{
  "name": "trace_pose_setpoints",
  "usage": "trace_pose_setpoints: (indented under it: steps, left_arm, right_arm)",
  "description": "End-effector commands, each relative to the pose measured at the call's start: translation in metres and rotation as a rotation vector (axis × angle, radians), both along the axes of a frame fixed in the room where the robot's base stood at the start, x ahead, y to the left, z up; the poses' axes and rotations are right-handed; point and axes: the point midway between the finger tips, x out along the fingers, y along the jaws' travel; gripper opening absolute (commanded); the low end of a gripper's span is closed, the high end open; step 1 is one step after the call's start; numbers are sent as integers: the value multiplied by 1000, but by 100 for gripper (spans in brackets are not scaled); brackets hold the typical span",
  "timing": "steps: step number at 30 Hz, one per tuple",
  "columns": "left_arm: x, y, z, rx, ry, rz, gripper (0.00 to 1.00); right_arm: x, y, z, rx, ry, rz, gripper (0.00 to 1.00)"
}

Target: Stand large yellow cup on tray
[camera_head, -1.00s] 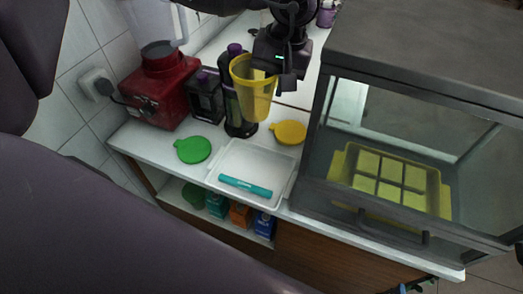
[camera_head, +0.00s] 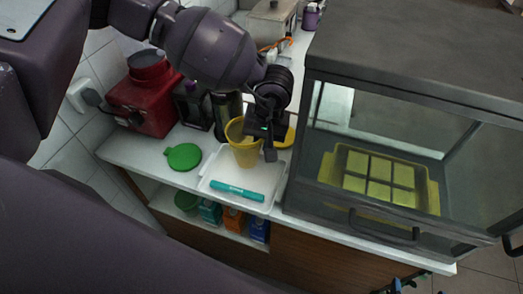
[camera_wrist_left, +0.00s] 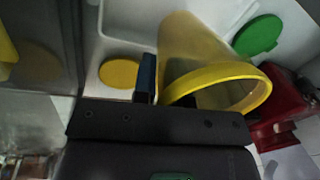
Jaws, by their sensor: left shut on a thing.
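The large yellow cup (camera_head: 242,154) is upright over the back part of the white tray (camera_head: 222,183). Whether its base touches the tray I cannot tell. My left gripper (camera_head: 268,143) is shut on the cup's rim at its right side. In the left wrist view the cup (camera_wrist_left: 196,50) shows its rim close to the gripper (camera_wrist_left: 165,88), with one finger outside the wall. The tray (camera_wrist_left: 130,18) lies beyond the cup there. My right gripper is not in view.
A teal marker-like stick (camera_head: 237,191) lies in the tray's front part. A green lid (camera_head: 183,156) lies left of the tray, and a yellow lid (camera_head: 286,138) lies behind the gripper. A glass case (camera_head: 400,190) stands close on the right. A red appliance (camera_head: 146,104) stands back left.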

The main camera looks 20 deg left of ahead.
Motion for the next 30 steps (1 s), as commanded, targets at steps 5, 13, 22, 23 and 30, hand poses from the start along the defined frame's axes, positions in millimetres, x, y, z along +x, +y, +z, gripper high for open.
trace_pose_setpoints:
  steps: [5,13,22,23,30]
  left_arm:
    - [-1,0,-15,1,4,-1,0]
    - [0,0,-43,0,1,0,0]
    - [0,0,-45,0,1,-1,0]
    - [0,0,-46,0,1,-1,0]
    - [0,0,-45,0,0,-1,38]
  right_arm:
    - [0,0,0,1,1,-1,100]
    - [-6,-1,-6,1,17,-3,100]
    - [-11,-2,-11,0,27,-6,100]
    - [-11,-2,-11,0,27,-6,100]
    - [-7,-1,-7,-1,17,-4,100]
